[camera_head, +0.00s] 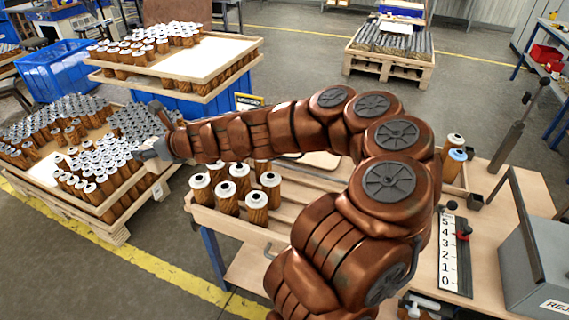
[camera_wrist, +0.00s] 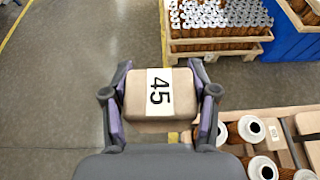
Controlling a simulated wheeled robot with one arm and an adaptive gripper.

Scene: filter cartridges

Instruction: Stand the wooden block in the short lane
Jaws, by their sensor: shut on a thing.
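My gripper (camera_wrist: 160,105) is shut on the wooden block (camera_wrist: 136,113), a pale rounded block with a white band marked 45, gripped between both fingers. In the head view my gripper (camera_head: 148,152) reaches out at the left, beyond the bench's left edge; the block cannot be made out clearly there. The wooden rack with lanes (camera_head: 232,226) lies on the bench to the right of the gripper. Several white-topped cartridges (camera_head: 228,197) stand at its left end. My arm hides much of the rack, and I cannot tell which lane is the short one.
Pallets crowded with cartridges (camera_head: 110,215) stand on the floor at left. A small wooden box with two cartridges (camera_head: 458,181), one blue-topped, sits behind my arm. A numbered scale board (camera_head: 453,262) and a grey bin (camera_head: 545,262) stand at right. Below the held block is bare floor.

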